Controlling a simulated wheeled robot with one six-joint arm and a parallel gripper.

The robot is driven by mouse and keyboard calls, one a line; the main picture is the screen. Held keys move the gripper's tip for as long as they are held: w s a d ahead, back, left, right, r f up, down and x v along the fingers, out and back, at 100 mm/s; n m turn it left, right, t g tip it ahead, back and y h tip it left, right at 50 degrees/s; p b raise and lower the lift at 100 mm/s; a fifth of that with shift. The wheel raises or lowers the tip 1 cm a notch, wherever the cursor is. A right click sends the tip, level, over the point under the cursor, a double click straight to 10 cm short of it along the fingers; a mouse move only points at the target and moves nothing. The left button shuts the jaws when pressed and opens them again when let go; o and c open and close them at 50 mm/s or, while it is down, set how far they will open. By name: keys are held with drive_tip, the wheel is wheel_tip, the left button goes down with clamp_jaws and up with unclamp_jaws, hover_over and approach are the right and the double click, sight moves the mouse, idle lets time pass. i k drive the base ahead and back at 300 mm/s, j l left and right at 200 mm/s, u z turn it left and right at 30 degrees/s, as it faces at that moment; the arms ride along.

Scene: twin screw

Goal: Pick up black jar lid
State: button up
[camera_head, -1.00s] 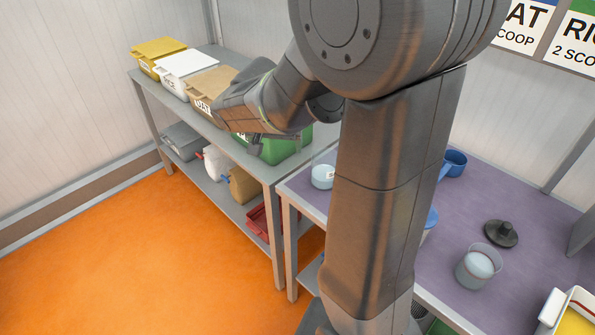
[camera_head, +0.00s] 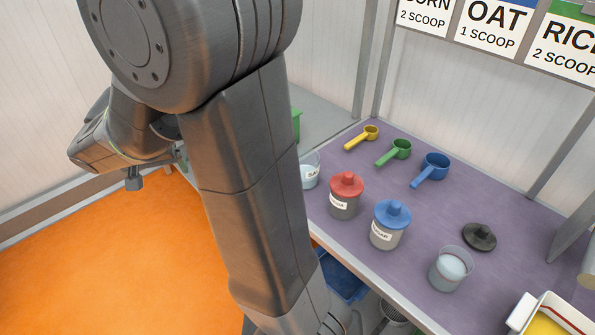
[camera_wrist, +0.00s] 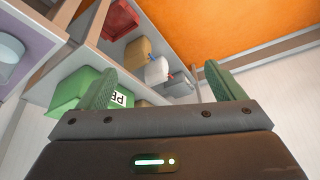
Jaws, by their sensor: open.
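My gripper (camera_head: 134,183) is at the left of the head view, well away from the lid and over the orange floor. In the wrist view my gripper (camera_wrist: 165,88) shows two green fingers wide apart with nothing between them. The lid is not in the wrist view.
A red-lidded jar (camera_head: 345,195) and a blue-lidded jar (camera_head: 390,224) stand left of the lid. Yellow (camera_head: 362,138), green (camera_head: 394,152) and blue (camera_head: 430,170) scoops lie behind. A white tray (camera_head: 530,308) is at front right. Purple table (camera_head: 500,200) is bare around the lid.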

sight(480, 237)
drive_tip(key=z, duration=1.75)
drive_tip(key=u, duration=1.75)
drive_tip(key=k+l+u, duration=0.2)
drive_tip(key=k+l, duration=0.3)
drive_tip(key=l, duration=0.1)
